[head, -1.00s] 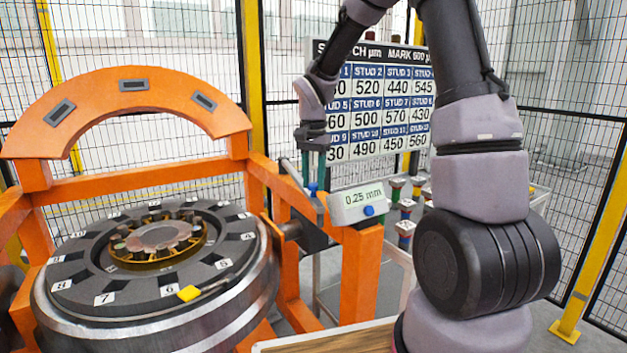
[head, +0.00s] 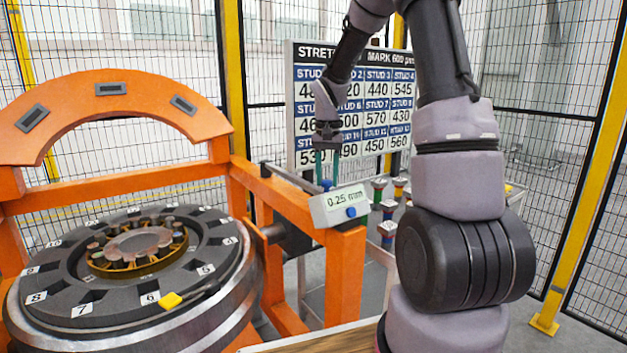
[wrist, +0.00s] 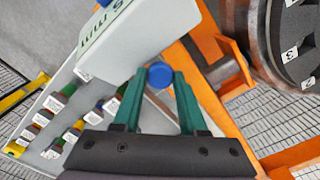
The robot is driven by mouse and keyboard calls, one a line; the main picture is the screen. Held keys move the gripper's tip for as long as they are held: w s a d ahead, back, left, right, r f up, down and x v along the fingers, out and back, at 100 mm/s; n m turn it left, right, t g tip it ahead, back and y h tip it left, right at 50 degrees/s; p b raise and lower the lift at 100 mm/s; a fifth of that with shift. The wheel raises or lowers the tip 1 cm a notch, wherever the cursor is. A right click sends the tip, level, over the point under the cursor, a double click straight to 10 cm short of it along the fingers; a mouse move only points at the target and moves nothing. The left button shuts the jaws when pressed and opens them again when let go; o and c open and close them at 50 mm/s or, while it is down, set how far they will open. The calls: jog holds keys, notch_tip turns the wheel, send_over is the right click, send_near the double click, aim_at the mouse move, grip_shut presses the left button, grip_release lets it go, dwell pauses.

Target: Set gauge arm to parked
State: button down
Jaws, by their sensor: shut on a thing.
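The gauge's pale readout box (head: 338,206) reads 0.25 mm and sits on an orange frame post. A blue knob (head: 327,184) shows just behind its top edge; another blue knob (head: 351,212) is on its front. A thin bar (head: 287,178) runs left from near the held knob; I cannot tell if it is the gauge arm. My gripper (head: 327,172) points down with its green fingers shut on the rear blue knob. In the wrist view the knob (wrist: 160,75) is between the fingertips, beside the box (wrist: 135,40).
The numbered wheel disc (head: 130,270) with a yellow tab (head: 170,300) lies left, under an orange arch (head: 110,100). A stud board (head: 355,100) stands behind my gripper. Several coloured studs (head: 388,230) stand on a rack right of the box. Mesh fencing surrounds the area.

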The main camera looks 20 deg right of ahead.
jog(key=shift+w+d+r, duration=0.1)
jog(key=shift+w+d, duration=0.05)
jog(key=shift+d, duration=0.15)
jog(key=shift+c, duration=2.3)
grip_release()
jog(key=shift+d, duration=0.15)
jog(key=shift+r, duration=0.15)
notch_tip(320, 180, up, 10)
jog(key=shift+r, duration=0.2)
